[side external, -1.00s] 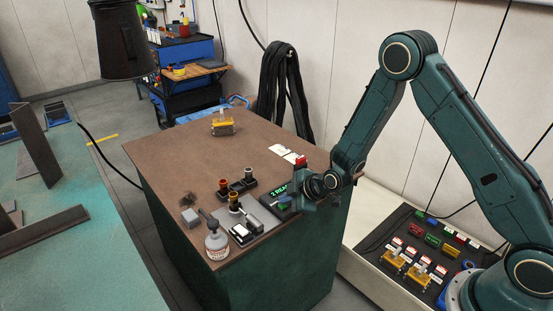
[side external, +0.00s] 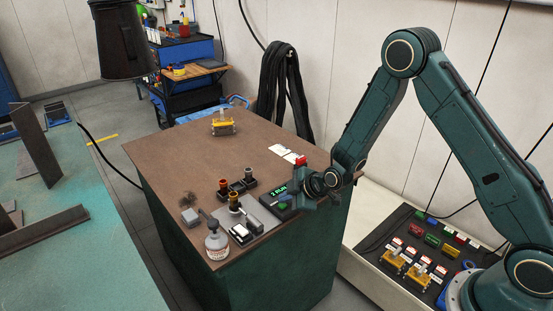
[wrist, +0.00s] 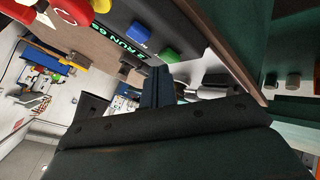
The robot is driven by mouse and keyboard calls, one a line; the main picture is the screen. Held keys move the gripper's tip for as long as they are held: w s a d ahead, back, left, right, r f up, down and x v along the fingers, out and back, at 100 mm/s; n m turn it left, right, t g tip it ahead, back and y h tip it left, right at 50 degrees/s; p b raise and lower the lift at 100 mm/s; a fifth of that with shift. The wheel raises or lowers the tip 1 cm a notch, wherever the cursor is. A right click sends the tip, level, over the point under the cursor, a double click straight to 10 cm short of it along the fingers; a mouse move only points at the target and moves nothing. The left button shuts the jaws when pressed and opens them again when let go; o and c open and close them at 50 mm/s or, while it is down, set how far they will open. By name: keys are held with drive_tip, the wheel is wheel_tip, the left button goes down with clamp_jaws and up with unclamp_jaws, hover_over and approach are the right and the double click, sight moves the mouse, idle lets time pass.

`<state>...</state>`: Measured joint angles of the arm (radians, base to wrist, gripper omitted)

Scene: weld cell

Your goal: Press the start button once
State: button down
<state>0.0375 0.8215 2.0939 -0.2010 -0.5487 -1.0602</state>
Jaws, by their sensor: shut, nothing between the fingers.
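A dark control box with a lit green display (side external: 278,190) stands at the right edge of the brown bench top; the visible text starts "2 RUN". In the wrist view the display (wrist: 82,20) also shows "RUN". The green button (wrist: 170,55) is on the box beside a blue button (wrist: 138,33). A red mushroom button (wrist: 70,12) sits on yellow at its far end. My gripper (wrist: 157,70) is shut and empty, its tips close to the green button; whether they touch it I cannot tell. In the side view my gripper (side external: 298,201) is beside the box.
A yellow clamp (side external: 223,125) stands at the back. The middle of the bench top (side external: 200,155) is clear.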

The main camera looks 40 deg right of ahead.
sight(286, 209)
drive_tip(key=shift+r, duration=0.45)
wheel_tip(286, 209, up, 5)
idle(0.9)
idle(0.6)
